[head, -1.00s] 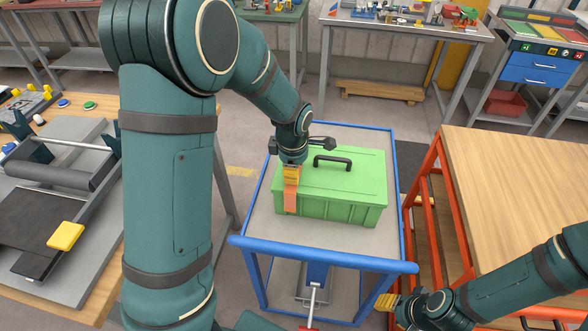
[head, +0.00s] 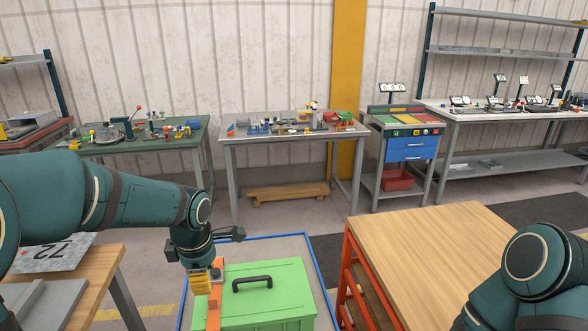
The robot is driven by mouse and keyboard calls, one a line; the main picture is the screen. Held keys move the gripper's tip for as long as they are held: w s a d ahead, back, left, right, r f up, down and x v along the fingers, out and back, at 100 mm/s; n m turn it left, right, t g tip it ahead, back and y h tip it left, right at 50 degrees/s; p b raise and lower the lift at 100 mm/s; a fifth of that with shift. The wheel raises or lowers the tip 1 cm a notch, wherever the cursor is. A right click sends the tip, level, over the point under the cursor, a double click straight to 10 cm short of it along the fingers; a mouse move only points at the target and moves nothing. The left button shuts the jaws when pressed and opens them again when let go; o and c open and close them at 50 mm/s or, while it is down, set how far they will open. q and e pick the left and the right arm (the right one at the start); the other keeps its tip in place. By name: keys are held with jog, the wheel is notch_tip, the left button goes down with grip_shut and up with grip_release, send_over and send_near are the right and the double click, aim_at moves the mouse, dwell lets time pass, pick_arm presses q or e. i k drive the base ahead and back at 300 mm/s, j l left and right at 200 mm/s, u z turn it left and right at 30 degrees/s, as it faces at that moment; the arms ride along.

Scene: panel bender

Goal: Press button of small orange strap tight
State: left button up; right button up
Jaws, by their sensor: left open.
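A green lidded box (head: 285,283) with a black top handle (head: 252,284) sits on a cart at the bottom centre of the head view. An orange strip (head: 214,308), which looks like a strap, runs down the left part of the box. My left gripper (head: 203,284) has yellow fingers and is open. It points down at the box's left end, right by the orange strip; I cannot tell whether it touches it. No button on the strip can be made out. My right gripper is out of the picture; only part of my right arm shows at the lower right.
The blue-rimmed cart (head: 318,270) holds the box. A wood-topped table with a red frame (head: 445,255) stands close to its right. A wooden bench (head: 98,268) is at the left. Tables with small parts (head: 290,140) stand at the back, with open floor before them.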

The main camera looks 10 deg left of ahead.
aim_at(215, 273)
jog(key=k, duration=1)
